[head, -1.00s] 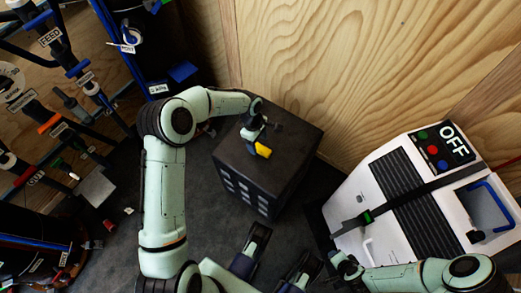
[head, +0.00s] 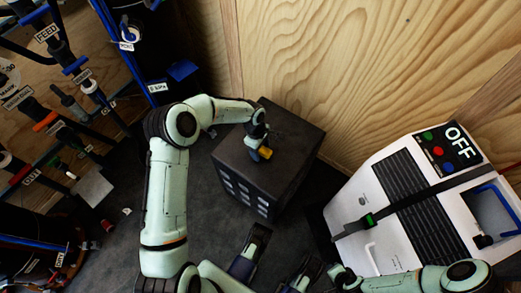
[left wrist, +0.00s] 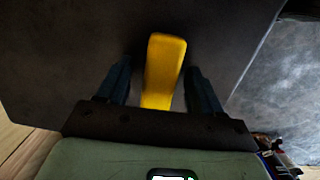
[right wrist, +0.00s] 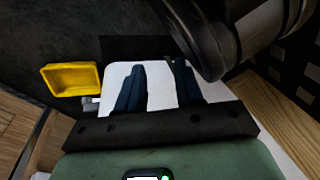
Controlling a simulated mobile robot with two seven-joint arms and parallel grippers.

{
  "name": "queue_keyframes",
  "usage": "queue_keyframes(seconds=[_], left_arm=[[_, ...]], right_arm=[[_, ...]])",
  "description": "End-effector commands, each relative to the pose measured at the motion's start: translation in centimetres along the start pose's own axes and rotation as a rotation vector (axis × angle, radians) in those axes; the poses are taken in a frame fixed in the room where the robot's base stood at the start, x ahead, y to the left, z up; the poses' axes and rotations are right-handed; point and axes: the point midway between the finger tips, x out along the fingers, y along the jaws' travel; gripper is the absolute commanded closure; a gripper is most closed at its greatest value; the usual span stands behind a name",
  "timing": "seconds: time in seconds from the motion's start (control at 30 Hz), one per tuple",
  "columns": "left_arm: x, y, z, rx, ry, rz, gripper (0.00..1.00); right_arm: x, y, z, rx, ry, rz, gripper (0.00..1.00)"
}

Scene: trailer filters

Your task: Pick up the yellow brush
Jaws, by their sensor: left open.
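The yellow brush (head: 265,152) is at the top of a dark box, partly covered by my left gripper (head: 258,149) in the head view. In the left wrist view the brush's yellow part (left wrist: 165,68) stands out between the two fingers of my left gripper (left wrist: 160,85). A gap shows on each side, so the gripper is open around it and not closed on it. My right gripper (right wrist: 158,88) shows in the right wrist view with its fingers apart and nothing between them.
The dark box (head: 290,130) stands by the wooden wall. A white machine marked OFF (head: 385,215) with a black strap is at the right. A rack of labelled pipes (head: 60,110) fills the left. In the right wrist view a yellow tray-like thing (right wrist: 72,79) lies at the left.

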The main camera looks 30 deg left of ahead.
Motion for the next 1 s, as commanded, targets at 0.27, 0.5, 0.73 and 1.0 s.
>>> queue_keyframes(seconds=[0.27,0.5,0.73,1.0], left_arm=[[0.28,-0.01,-0.09,0.001,0.001,0.000,0.34],[0.26,0.00,-0.08,0.000,0.001,0.000,0.60],[0.24,0.01,-0.07,0.000,0.001,0.001,0.91],[-0.03,0.00,0.00,0.000,-0.001,0.000,0.91]], right_arm=[[0.18,0.03,-0.03,0.000,0.000,0.000,0.64],[0.17,0.02,-0.03,0.000,0.000,0.000,0.64],[0.17,0.02,-0.03,0.000,0.000,0.000,0.64],[-0.03,-0.02,-0.02,0.000,0.001,0.000,0.64]])
